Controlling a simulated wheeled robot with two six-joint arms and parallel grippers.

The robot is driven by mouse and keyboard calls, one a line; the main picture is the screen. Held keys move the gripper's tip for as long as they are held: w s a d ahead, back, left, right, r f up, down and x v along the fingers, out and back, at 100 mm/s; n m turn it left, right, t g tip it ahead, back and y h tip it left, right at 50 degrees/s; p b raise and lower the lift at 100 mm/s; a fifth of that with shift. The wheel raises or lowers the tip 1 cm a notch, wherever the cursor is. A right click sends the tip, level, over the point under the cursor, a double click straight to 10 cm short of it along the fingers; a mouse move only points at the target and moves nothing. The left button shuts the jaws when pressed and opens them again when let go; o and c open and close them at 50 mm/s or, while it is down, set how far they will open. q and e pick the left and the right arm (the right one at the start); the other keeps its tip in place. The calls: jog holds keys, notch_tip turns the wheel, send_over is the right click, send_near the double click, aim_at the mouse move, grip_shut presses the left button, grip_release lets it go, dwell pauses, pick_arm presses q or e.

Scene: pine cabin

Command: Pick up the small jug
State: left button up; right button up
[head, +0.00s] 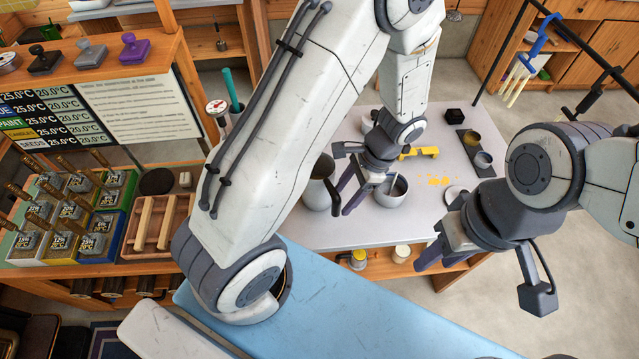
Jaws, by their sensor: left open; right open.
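A small round grey metal vessel (396,192), which looks like the small jug, stands upright on the light grey table (300,230). A larger grey jug (317,193) stands to its left, partly covered by my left arm. My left gripper (343,203) is open, pointing down, with its fingers in the picture between the two vessels. I see nothing between its fingers, and cannot tell whether it touches either vessel. My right gripper (432,258) is open and empty, near the table's right front edge.
A yellow tool (420,152) and yellow crumbs (435,181) lie behind and right of the small vessel. A dark tray (473,152) with small bowls is at the right. A wooden shelf with seed boxes (100,222) stands at the left.

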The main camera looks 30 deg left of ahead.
aim_at(336, 208)
pick_arm(q)
jog(key=x, duration=0.2)
jog(key=p+x, duration=0.1)
jog(key=x, duration=0.1)
jog(key=shift+s+f, duration=0.15)
jog(key=shift+s, duration=0.3)
jog(key=shift+c, duration=0.4)
grip_shut()
dwell(0.6)
